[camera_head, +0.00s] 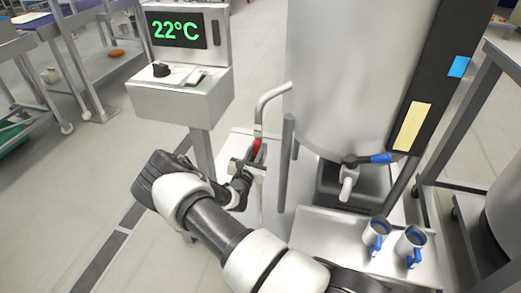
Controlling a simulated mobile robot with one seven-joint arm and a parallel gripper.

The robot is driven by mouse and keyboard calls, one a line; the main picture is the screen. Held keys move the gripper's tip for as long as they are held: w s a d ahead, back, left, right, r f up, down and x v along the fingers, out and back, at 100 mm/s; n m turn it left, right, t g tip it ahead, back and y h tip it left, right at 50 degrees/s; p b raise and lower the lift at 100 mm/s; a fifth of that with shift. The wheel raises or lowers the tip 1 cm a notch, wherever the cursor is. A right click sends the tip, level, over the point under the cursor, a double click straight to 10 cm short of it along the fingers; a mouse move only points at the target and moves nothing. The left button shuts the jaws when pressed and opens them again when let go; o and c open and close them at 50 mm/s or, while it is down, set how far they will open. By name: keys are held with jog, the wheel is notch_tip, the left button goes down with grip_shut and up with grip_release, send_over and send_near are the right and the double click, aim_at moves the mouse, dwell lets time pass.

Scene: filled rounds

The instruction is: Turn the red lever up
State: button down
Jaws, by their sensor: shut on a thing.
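The red lever (257,148) is a small red handle on a thin metal pipe (260,112) left of the big steel tank. It stands roughly upright, tilted a little. My gripper (252,164) is at the lever's lower part, with its jaws shut on it. My gripper and wrist hide part of the lever and its joint with the pipe.
A control stand (182,100) with a 22°C display is close on the left. The steel tank (345,80) has a blue-handled tap (350,175). Open floor lies left.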

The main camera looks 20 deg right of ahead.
jog(key=shift+w+a+n, duration=0.25)
jog(key=shift+a+n, duration=0.2)
jog(key=shift+n, duration=0.35)
jog(key=c, duration=1.6)
grip_release()
jog(key=p+v, duration=0.2)
jog(key=v, duration=1.5)
jog(key=shift+s+a, duration=0.2)
